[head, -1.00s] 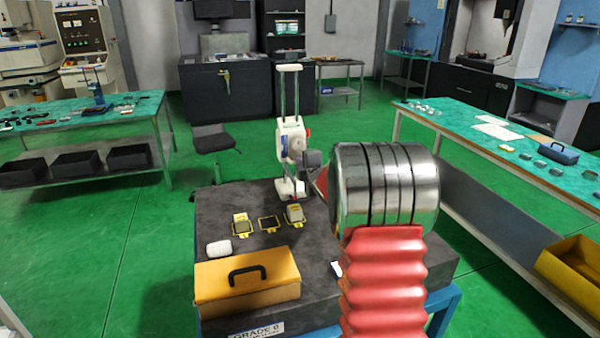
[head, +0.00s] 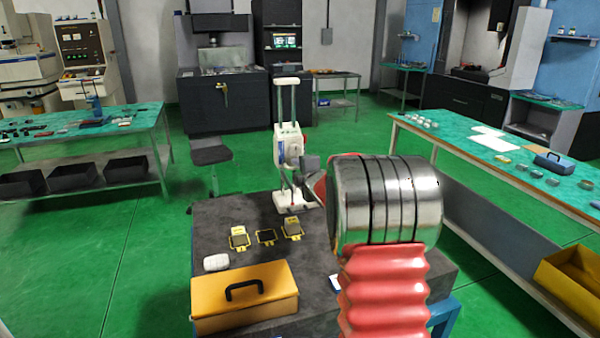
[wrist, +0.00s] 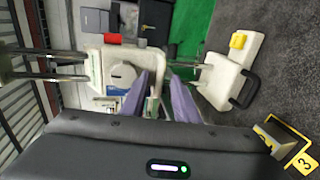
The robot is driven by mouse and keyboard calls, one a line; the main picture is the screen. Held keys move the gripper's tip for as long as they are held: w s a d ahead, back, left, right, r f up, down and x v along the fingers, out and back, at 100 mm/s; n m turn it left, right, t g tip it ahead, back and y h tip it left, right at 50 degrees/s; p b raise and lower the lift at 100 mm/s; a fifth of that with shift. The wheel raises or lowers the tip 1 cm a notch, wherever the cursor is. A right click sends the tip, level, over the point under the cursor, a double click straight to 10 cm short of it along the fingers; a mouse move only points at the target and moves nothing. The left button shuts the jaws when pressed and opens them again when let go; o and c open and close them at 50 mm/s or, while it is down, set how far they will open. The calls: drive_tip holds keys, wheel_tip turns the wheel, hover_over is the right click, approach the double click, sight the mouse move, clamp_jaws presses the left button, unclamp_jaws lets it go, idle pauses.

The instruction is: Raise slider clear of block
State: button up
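The white slider (head: 286,148) rides on the two upright steel columns of a height gauge on the dark table; a clear stretch of column shows between it and the white base (head: 293,202). In the wrist view, turned sideways, the slider (wrist: 118,73) lies left of the base (wrist: 228,78). My gripper (wrist: 158,88) has its purple fingers on either side of a narrow part at the slider's lower end and appears shut on it. A grey block (head: 293,227) stands on the pad marked 3, in front of the base, apart from the slider.
A white rounded object (head: 216,262) and a yellow case (head: 245,297) stand nearer. My red and steel arm hides the table's right part.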

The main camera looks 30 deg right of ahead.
drive_tip(key=v, duration=1.3)
drive_tip(key=shift+s, duration=0.4)
drive_tip(key=shift+a, duration=0.1)
drive_tip(key=s+a+f+m+g+y, duration=0.2)
drive_tip(key=s+a+m, duration=0.5)
drive_tip(key=s+a, duration=0.8)
drive_tip(key=s+a+f+m+g+y, duration=0.2)
drive_tip(key=s+a+f+m+g, duration=0.2)
drive_tip(key=s+a, duration=1.2)
drive_tip(key=m+g, duration=0.3)
drive_tip(key=m, duration=0.1)
